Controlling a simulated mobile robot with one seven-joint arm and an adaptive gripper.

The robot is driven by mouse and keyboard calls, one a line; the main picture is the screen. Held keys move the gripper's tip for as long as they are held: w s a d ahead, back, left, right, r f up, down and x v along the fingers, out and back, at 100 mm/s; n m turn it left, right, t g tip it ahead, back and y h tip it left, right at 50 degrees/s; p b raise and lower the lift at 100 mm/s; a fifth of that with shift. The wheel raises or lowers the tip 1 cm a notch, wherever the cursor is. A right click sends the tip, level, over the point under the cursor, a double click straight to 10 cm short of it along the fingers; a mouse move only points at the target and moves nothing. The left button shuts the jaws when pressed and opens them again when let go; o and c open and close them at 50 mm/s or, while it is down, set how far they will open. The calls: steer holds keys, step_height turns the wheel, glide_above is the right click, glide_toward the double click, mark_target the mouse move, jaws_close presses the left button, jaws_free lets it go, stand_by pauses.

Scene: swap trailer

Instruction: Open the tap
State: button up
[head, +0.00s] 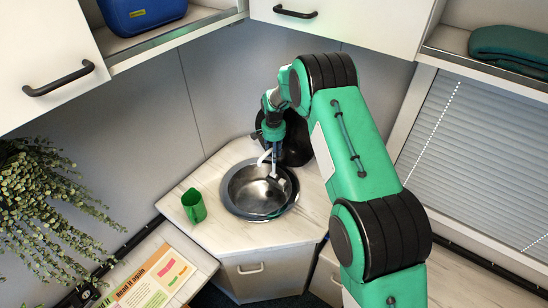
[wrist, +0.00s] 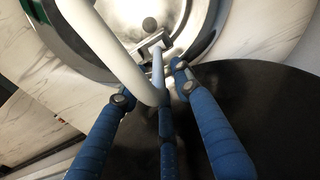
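The tap (head: 264,157) is a white curved tube over the round metal sink (head: 233,189). In the wrist view the tap (wrist: 112,52) runs large from the upper left to the middle, with a small squared end piece near the sink bowl (wrist: 183,17). My gripper (head: 274,162) points down over the sink beside the tap. In the wrist view my gripper (wrist: 152,92) has its blue fingers spread, and the bent part of the tap lies between or just above them. I cannot tell whether they touch. The tap's base and any lever are hidden or unclear.
A black round thing (head: 296,147) is behind my gripper. A trailing plant (head: 45,200) hangs at the left. Cabinets (head: 345,25) overhang the corner. The front counter is clear.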

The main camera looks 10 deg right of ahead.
step_height(320, 180, up, 10)
steer(key=shift+s+a+f, duration=0.1)
steer(key=shift+s, duration=0.05)
stand_by(0.3)
stand_by(0.4)
steer(key=shift+r, duration=0.25)
steer(key=s+d+r+n+t+b, duration=0.15)
steer(key=s+r+b, duration=0.25)
steer(key=s+r, duration=0.75)
steer(key=s+d+r+n+t+b, duration=0.1)
steer(key=s+d+r+n+b, duration=0.2)
steer(key=s+r, duration=0.9)
steer(key=s+d+f+n+t+b, duration=0.1)
steer(key=s+f+b, duration=0.2)
steer(key=s, duration=1.2)
steer(key=s+f+n+t+b, duration=0.1)
steer(key=s+f+b, duration=0.2)
steer(key=s, duration=1.3)
steer(key=shift+s+d+t+b, duration=0.25)
steer(key=shift+d+t+b, duration=0.1)
steer(key=shift+b, duration=0.6)
